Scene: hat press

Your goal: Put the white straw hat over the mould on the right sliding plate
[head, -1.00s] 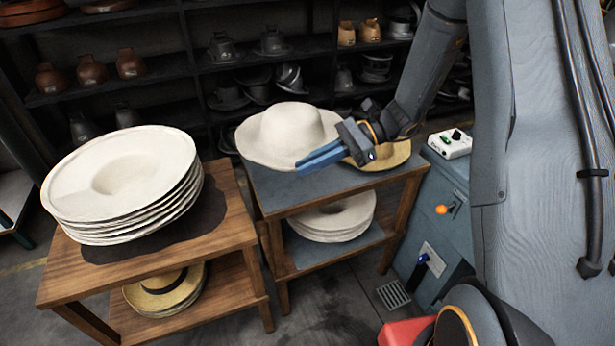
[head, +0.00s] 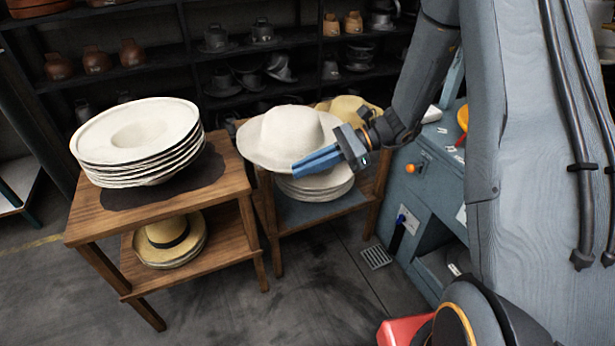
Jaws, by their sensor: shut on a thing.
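The white straw hat (head: 286,133) is crown up, with a wide brim, in the middle of the head view. My gripper (head: 318,162) has its blue fingers shut on the hat's right front brim. The hat hangs in front of and over the right table, apart from the stack beneath it as far as I can tell. The mould and the right sliding plate are not clearly in view. Part of the blue-grey press (head: 425,185) shows at the right, partly hidden by my arm.
A left wooden table (head: 225,185) bears a stack of white hat blanks (head: 140,135), with banded straw hats (head: 170,240) on its lower shelf. A tan hat (head: 350,106) sits behind.

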